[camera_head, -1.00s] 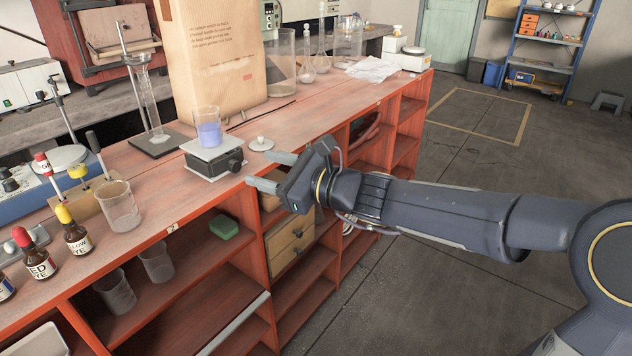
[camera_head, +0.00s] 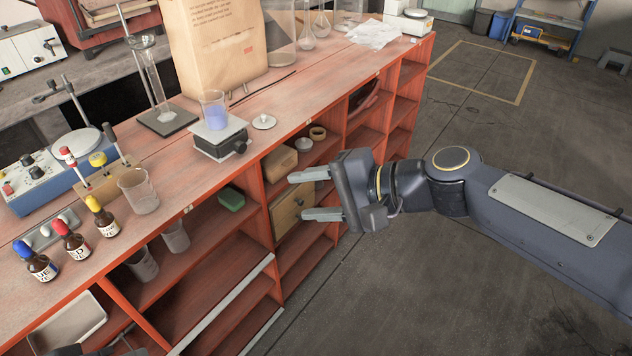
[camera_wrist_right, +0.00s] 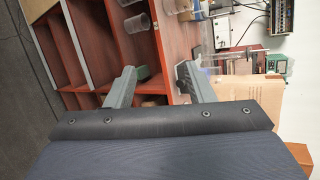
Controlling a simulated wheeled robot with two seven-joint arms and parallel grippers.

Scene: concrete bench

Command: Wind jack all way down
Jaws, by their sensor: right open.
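The jack (camera_head: 221,139) is a small low block with a pale top plate and a dark body, standing on the red bench top near its front edge. Its dark knob (camera_head: 240,147) faces the front right. A glass beaker of blue liquid (camera_head: 214,112) stands upright on the plate. My right gripper (camera_head: 308,195) is open and empty, in front of the bench's shelves, right of and below the jack, apart from it. Its two spread fingers also show in the right wrist view (camera_wrist_right: 158,80). A dark part at the bottom left edge is too cut off to identify.
A white lidded dish (camera_head: 264,122) sits right of the jack. A stand with a glass cylinder (camera_head: 168,120) is behind left, and a paper bag (camera_head: 218,50) behind. Dye bottles (camera_head: 72,240) and a beaker (camera_head: 138,191) are at left. The floor at right is open.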

